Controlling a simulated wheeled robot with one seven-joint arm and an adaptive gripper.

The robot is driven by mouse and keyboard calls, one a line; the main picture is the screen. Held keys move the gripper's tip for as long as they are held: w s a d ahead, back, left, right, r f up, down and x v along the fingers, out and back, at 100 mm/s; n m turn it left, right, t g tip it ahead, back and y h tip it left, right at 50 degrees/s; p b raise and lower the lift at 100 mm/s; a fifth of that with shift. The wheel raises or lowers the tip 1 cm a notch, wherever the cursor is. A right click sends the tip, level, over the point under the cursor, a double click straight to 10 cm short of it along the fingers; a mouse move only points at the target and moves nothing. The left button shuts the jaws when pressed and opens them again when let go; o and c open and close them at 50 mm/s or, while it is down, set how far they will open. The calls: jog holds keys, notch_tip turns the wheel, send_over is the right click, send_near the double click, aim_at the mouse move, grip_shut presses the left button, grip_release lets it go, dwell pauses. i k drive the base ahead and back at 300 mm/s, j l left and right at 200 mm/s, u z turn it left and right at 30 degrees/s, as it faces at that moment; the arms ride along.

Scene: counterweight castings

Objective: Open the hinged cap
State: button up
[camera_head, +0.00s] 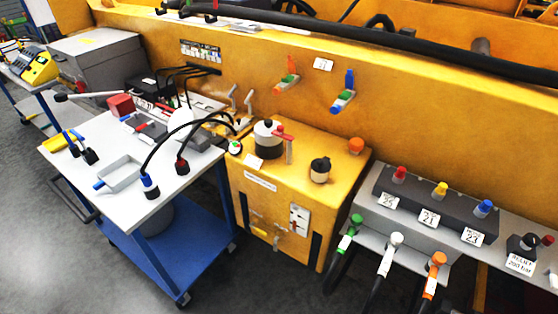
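I cannot tell for sure which part is the hinged cap. An orange cap (356,145) sits further back on the same block. My gripper is not in view.
A white-topped blue cart (130,195) with loose tools and black cables stands left of the block. On the right, a grey bench (400,232) holds coloured plugs, with hoses hanging in front. The yellow casting wall (240,50) closes off the back. Open floor (60,260) shows front left.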

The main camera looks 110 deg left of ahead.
aim_at(320, 165)
jog(key=u, duration=3.2)
jog(key=i+j, duration=0.1)
jog(key=i, duration=0.35)
jog(key=i+j+z, duration=0.1)
jog(key=i, duration=0.4)
jog(key=i+j, duration=0.15)
jog(key=i, duration=0.3)
